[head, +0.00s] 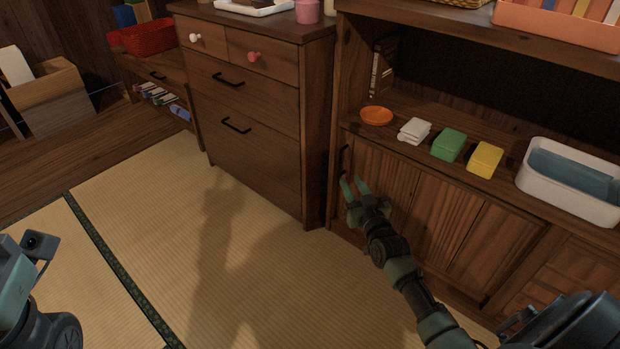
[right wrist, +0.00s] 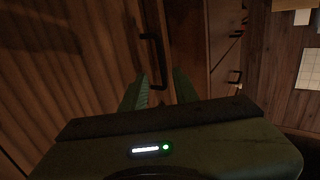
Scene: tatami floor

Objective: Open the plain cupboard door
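The low wooden cupboard stands at the right in the head view. Its left door (head: 378,180) is closed and has a black vertical bar handle (head: 344,160) near its left edge. My right gripper (head: 354,186) is open and empty in front of that door, just below the handle. In the right wrist view its two green fingers (right wrist: 160,92) are apart, and the black handle (right wrist: 156,62) lies ahead between them; the fingers do not appear closed on it. Part of my left arm shows at the lower left of the head view; its fingertips are out of sight.
A drawer chest (head: 250,120) stands close at the cupboard's left. The shelf above the doors holds an orange dish (head: 376,116), white cloths (head: 414,131), a green box (head: 448,145), a yellow box (head: 485,158) and a white tub (head: 570,206). The tatami (head: 150,190) in front is clear.

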